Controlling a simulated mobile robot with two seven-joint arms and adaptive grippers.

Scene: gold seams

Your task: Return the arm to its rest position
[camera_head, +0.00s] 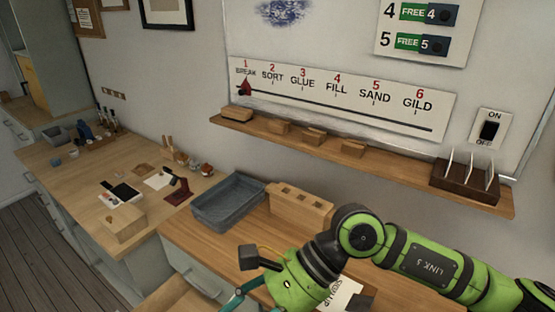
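My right arm (425,258), green and black and marked LINK 3, comes in from the lower right and bends down at a dark joint. My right gripper (290,286) hangs over the near part of the wooden workbench (185,232), partly cut off by the bottom edge. One dark finger pad sticks out to its left. The view does not show whether its fingers are open or shut, and I see nothing held. My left arm and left gripper are out of view.
A grey tray (229,203) and a wooden block with holes (300,206) stand just behind my gripper. A paper with lettering (341,294) lies beside it. A wall shelf (372,163) with small wooden blocks and a slotted rack (465,185) runs above the arm. Tools crowd the left bench.

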